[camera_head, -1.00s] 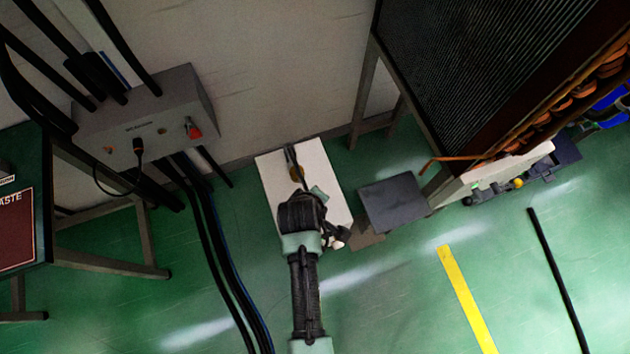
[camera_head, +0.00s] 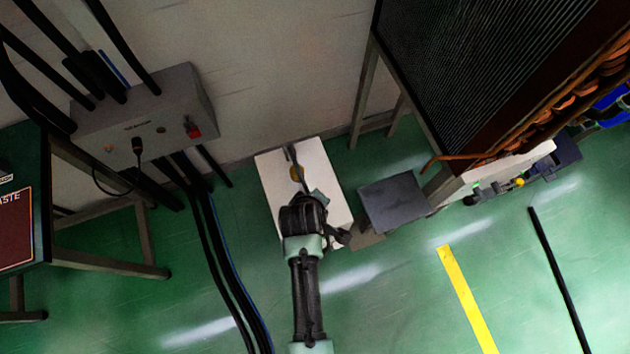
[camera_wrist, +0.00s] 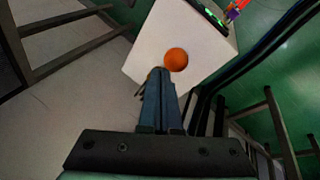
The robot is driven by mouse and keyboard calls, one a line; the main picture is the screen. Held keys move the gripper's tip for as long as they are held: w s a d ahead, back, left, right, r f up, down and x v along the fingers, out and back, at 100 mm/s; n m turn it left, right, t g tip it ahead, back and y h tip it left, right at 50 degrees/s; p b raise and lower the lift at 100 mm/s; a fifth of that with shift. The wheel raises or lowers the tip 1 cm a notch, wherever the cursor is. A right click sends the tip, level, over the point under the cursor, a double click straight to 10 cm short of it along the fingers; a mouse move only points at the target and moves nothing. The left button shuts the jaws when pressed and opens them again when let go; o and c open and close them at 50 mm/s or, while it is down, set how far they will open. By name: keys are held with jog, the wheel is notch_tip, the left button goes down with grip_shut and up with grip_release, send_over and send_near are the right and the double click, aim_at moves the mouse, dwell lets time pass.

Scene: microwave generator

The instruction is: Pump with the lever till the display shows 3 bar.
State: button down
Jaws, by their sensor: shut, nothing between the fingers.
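A white box-shaped unit (camera_head: 276,190) stands on the floor by the wall; it also shows in the wrist view (camera_wrist: 150,45). An orange round knob (camera_wrist: 176,60) shows before its white face, perhaps the lever's end; in the head view the orange spot (camera_head: 296,173) lies beside a thin dark bar (camera_head: 291,156). A green-lit strip (camera_wrist: 213,17), possibly the display, sits at the unit's edge, its reading illegible. My gripper (camera_wrist: 161,72) is shut and empty, its fingertips just below-left of the knob; whether they touch it I cannot tell. My arm covers part of the unit.
A dark grey box (camera_head: 394,202) stands right of the unit. A grey control box (camera_head: 150,115) with a red switch hangs on the wall at left. Black cables (camera_head: 215,255) run along the floor. A large finned machine (camera_head: 470,75) fills the upper right.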

jog(key=s+d+f+b, duration=0.1)
jog(key=s+f+b, duration=0.2)
jog(key=f, duration=0.5)
jog(key=shift+s+d+f+b, duration=0.15)
jog(key=shift+s+f+b, duration=0.25)
jog(key=shift+b, duration=0.5)
dwell(6.3)
